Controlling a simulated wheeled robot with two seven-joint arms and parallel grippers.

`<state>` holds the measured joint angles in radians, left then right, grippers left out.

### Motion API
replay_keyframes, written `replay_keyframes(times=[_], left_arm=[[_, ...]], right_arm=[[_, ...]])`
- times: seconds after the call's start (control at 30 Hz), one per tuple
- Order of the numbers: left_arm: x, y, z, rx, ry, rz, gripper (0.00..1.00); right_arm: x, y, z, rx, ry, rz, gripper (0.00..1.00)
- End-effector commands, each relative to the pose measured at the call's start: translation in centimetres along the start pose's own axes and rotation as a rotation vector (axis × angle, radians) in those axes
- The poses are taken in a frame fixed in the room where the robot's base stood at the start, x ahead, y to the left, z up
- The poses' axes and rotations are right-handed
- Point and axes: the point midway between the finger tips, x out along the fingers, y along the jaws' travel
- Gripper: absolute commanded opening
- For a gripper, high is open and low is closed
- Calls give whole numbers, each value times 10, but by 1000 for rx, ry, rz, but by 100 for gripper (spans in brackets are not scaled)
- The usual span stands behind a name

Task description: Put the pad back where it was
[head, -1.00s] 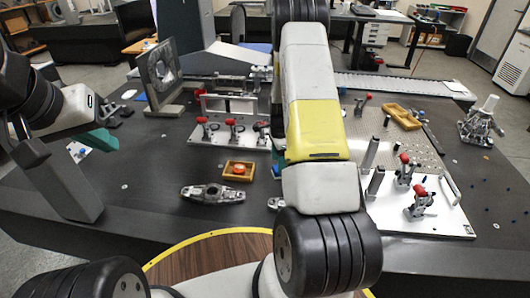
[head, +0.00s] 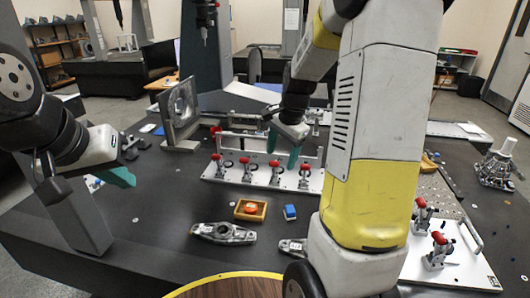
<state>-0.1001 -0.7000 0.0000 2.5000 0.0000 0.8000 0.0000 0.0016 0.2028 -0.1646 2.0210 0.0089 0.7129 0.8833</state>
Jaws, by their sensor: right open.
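A small blue pad-like block with a pale lower edge (head: 290,212) lies on the dark table, just right of a small wooden tray (head: 250,215) with an orange-red round piece in it. I cannot tell for certain that this block is the pad. My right gripper (head: 284,147), with teal fingers, is open above the row of red-knobbed clamps, behind the block and apart from it. I see nothing between its fingers. My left gripper (head: 117,177) hangs over the table's left part, away from the block; its finger gap is not clear.
A grey metal casting (head: 224,233) lies in front of the tray; a second casting (head: 293,248) is partly hidden by my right arm. A clamp plate (head: 225,174) stands behind. A ring plate (head: 181,108) stands upright at back left. A perforated plate (head: 440,190) is at right.

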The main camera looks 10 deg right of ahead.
Motion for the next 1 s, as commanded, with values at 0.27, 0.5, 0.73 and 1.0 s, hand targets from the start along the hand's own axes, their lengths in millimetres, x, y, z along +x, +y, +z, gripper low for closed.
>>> replay_keyframes(times=[0.27,0.5,0.73,1.0], left_arm=[[0,0,0,0,0,0,0],[0,0,0,0,0,0,0],[0,0,0,0,0,0,0],[0,0,0,0,0,0,0]], right_arm=[[-95,28,72,-431,54,-145,68],[-144,71,130,-805,153,-232,68],[-160,105,164,-1052,240,-263,68],[-161,114,172,-1119,265,-267,68]])
